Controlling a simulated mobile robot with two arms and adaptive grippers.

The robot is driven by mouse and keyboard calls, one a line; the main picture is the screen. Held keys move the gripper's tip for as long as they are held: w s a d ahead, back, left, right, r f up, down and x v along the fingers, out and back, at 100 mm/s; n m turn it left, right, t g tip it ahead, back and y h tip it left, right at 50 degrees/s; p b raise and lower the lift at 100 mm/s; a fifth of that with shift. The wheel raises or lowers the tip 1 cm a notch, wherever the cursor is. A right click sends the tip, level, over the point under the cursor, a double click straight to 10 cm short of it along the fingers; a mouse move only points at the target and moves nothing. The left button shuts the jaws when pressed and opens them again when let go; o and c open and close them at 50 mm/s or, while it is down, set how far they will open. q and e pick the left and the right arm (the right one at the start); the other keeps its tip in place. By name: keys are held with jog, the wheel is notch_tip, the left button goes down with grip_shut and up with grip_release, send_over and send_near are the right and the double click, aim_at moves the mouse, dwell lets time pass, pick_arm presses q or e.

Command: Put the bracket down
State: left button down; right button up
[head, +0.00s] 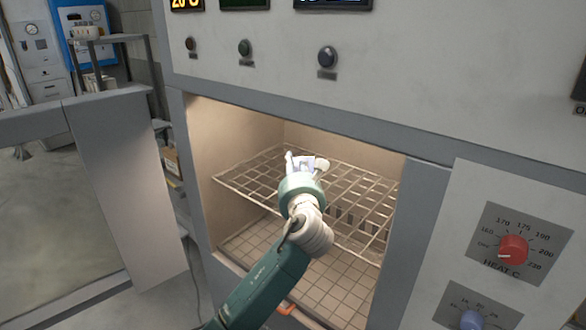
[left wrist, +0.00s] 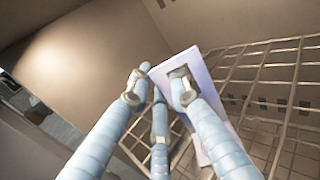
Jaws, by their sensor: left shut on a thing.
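The bracket (head: 307,164) is a pale lavender, flat-sided piece, small in the head view. My left gripper (head: 305,162) is inside the open oven chamber, shut on the bracket, above the wire rack (head: 352,189). In the left wrist view, the bracket (left wrist: 201,68) is a tilted pale plate among the blue fingers, with one fingertip across its face. The rack (left wrist: 262,72) lies behind and to the right of it. I cannot tell whether the bracket touches the rack. My right gripper is not in view.
The rack looks otherwise bare, with a gridded chamber floor (head: 262,244) below. Chamber walls stand close on both sides. The oven door (head: 125,185) stands open at the left. A panel with a red heat knob (head: 513,249) is at the right.

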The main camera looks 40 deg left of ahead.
pick_arm(q)
jog(key=c, duration=2)
grip_release()
jog(key=shift+s+d, duration=0.1)
jog(key=shift+d, duration=0.15)
jog(key=o, duration=0.4)
jog(key=shift+s+d+r, duration=0.1)
jog(key=shift+d, duration=0.1)
jog(key=shift+a, duration=0.2)
jog(key=shift+s+d, duration=0.1)
jog(key=shift+d, duration=0.05)
jog(key=b+v, duration=0.2)
jog(key=v, duration=0.9)
jog(key=shift+d, duration=0.15)
jog(key=shift+s+d, duration=0.1)
jog(key=shift+s, duration=0.1)
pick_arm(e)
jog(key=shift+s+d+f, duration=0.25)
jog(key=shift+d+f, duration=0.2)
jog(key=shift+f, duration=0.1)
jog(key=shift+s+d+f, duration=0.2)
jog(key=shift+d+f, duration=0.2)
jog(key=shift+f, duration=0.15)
